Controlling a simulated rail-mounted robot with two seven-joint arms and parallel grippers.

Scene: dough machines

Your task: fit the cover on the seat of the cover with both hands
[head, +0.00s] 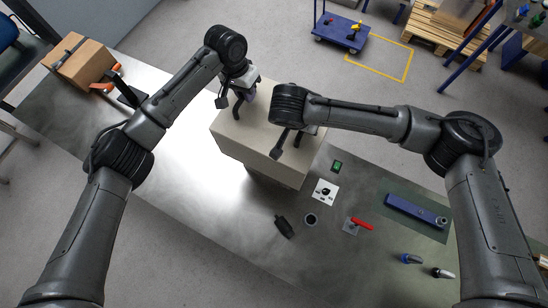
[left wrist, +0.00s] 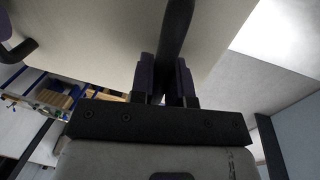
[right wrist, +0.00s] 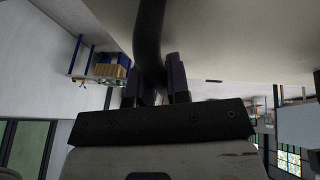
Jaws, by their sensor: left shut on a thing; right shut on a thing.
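The cover (head: 232,125) is a large beige box-like piece with dark curved handles, at the back middle of the metal table in the head view. My left gripper (head: 245,93) is at its far side, shut on a dark handle (left wrist: 177,25). My right gripper (head: 293,132) is at its right side, shut on another dark handle (right wrist: 149,30). The cover's pale surface fills much of the left wrist view (left wrist: 90,35) and the right wrist view (right wrist: 230,35). The seat is hidden beneath the cover, and I cannot tell whether the two touch.
The metal table (head: 170,170) has clear room left of the cover. In front lie a green switch (head: 337,166), a white plate with a black knob (head: 325,192), a black ring (head: 310,219), a red lever (head: 362,223) and a blue bar (head: 416,210). A cardboard box (head: 84,66) stands far left.

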